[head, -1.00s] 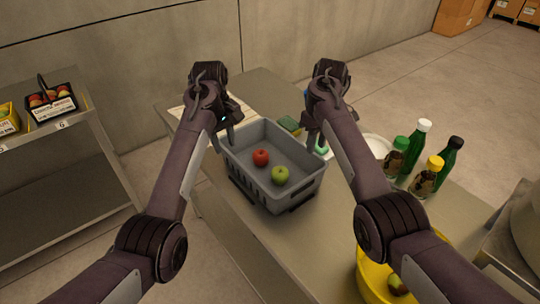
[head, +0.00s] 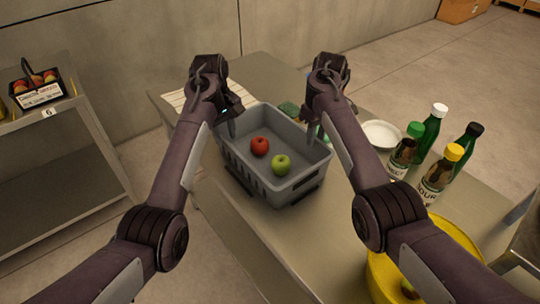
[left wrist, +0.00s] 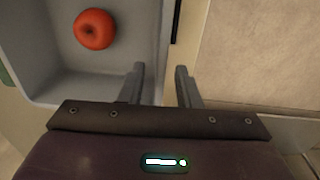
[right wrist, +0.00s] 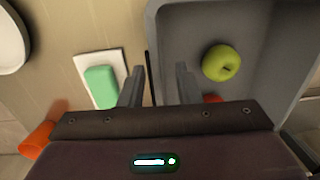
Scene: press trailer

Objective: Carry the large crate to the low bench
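The large crate (head: 262,182) is a grey, slatted, open-topped box standing level on a grey-topped table. A red apple (head: 260,146) and a green apple (head: 281,164) lie inside it. My left gripper (head: 231,127) is at the crate's left wall; in the left wrist view its fingers (left wrist: 160,88) stand apart on either side of the rim. My right gripper (head: 317,132) is at the right wall; in the right wrist view its fingers (right wrist: 157,88) also straddle the rim with a gap. I cannot tell which surface is the low bench.
Several bottles (head: 432,130), a white plate (head: 382,134) and a yellow bowl (head: 455,238) stand right of the crate. A green block (right wrist: 100,87) on a white tile lies close beside it. A metal shelf (head: 95,125) with a basket (head: 37,88) stands left, across a floor gap.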

